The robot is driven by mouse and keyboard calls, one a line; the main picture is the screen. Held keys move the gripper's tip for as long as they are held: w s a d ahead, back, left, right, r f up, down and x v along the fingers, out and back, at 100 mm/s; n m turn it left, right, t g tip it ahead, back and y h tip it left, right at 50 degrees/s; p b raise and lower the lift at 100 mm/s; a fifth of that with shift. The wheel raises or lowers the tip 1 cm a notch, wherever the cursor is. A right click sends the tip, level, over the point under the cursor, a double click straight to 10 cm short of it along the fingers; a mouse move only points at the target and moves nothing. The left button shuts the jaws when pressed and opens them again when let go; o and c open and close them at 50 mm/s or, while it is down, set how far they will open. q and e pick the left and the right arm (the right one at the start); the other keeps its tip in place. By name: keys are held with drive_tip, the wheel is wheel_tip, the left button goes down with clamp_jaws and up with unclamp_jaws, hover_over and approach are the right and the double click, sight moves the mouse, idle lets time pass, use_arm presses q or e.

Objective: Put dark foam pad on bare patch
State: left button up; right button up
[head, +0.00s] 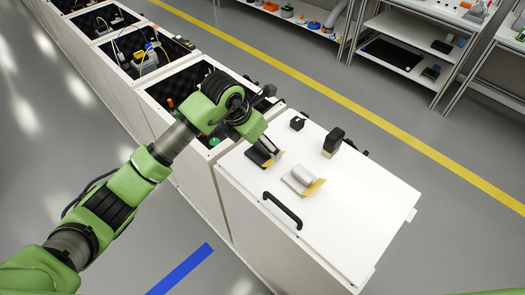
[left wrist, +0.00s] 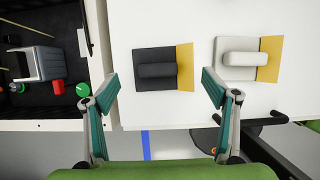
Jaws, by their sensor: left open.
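The dark foam pad (left wrist: 145,77) lies on the white cabinet top, a dark square with a raised dark grip block and a yellow strip (left wrist: 185,66) showing along its right edge. It also shows in the head view (head: 256,157), partly hidden by my gripper. A pale pad (left wrist: 233,72) with a similar block and yellow strip lies to its right. My left gripper (head: 264,148) is open and empty above the dark pad; in the left wrist view its fingers (left wrist: 160,80) are spread on either side of the grip block. I cannot make out which surface is the bare patch. My right gripper is out of view.
A black door handle (head: 283,210) is on the cabinet's front edge. Two small black objects, one upright (head: 333,141), stand at the back of the top. An open bay (head: 160,92) with wires and parts adjoins at left. The top's right side is clear.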

sight(262, 147)
use_arm(q)
drive_tip(key=p+x, duration=0.1)
drive_tip(key=x, duration=0.3)
drive_tip(key=shift+w+a+f, duration=0.1)
drive_tip(key=shift+w, duration=0.05)
drive_tip(key=c, duration=1.1)
drive_tip(key=shift+o, duration=0.2)
